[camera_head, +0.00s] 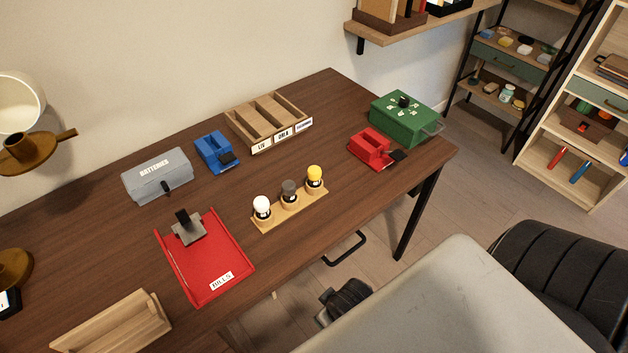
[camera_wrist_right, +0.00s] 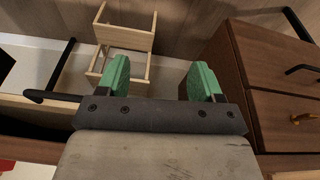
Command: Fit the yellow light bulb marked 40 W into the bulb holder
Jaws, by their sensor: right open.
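A yellow light bulb (camera_head: 315,173) stands upright at the right end of a small wooden stand (camera_head: 270,224) on the desk in the head view. A dark grey bulb (camera_head: 289,188) and a white bulb (camera_head: 262,204) stand beside it on the same stand. No 40 W mark can be read at this size. I cannot tell which thing is the bulb holder. A brass fixture with a white shade (camera_head: 20,104) is at the left edge. My right gripper (camera_wrist_right: 160,76) shows green fingers, open and empty, away from the bulbs. My left gripper is not in view.
The brown desk (camera_head: 350,93) also bears a red BILLS tray (camera_head: 206,290), a grey BATTERIES box (camera_head: 157,176), a blue holder (camera_head: 212,150), a wooden sorter (camera_head: 266,118), a red holder (camera_head: 370,148) and a green box (camera_head: 404,125). Bare desktop surrounds the bulb stand.

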